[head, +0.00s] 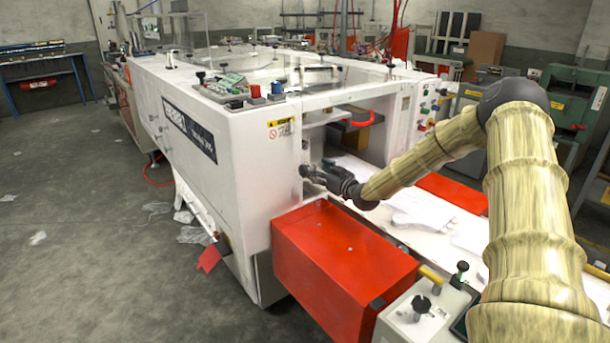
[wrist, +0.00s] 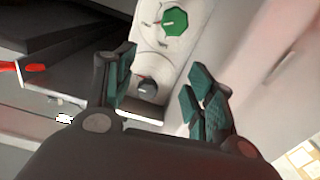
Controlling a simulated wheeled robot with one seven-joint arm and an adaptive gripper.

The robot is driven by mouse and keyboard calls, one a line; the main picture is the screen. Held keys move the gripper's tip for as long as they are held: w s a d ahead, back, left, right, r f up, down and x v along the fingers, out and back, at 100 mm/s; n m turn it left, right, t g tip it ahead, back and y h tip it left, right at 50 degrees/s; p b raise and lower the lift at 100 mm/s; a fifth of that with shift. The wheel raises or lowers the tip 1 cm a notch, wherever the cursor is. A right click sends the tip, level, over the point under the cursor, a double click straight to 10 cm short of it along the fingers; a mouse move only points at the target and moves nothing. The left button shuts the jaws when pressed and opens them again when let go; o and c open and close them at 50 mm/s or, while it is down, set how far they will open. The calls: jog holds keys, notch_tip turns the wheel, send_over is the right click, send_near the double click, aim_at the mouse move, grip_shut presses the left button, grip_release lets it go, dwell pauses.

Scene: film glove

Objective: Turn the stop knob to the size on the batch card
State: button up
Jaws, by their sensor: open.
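In the wrist view a pale plate with round dials carries a green faceted knob (wrist: 174,22) and a smaller dark knob (wrist: 147,87). Each has a reddish mark near it; I cannot read the dials or tell which is the stop knob. My gripper (wrist: 158,80) is open and empty, its teal-padded fingers on either side of the plate, with the dark knob between them. I see no contact. In the head view my gripper (head: 314,172) is beside the white machine's end face, and the knobs there are hidden or too small to see. I cannot identify a batch card.
The white machine (head: 235,150) fills the middle. A red box (head: 335,255) stands below my gripper. A control box (head: 405,322) with a black knob (head: 421,304) is at front right. Pale sheets (head: 420,208) lie on the bed. Floor at left is mostly free.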

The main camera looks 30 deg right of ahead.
notch_tip(320, 180, down, 5)
jog(key=w, duration=0.7)
jog(key=shift+w+a, duration=0.2)
jog(key=shift+a, duration=0.15)
jog(key=c, duration=1)
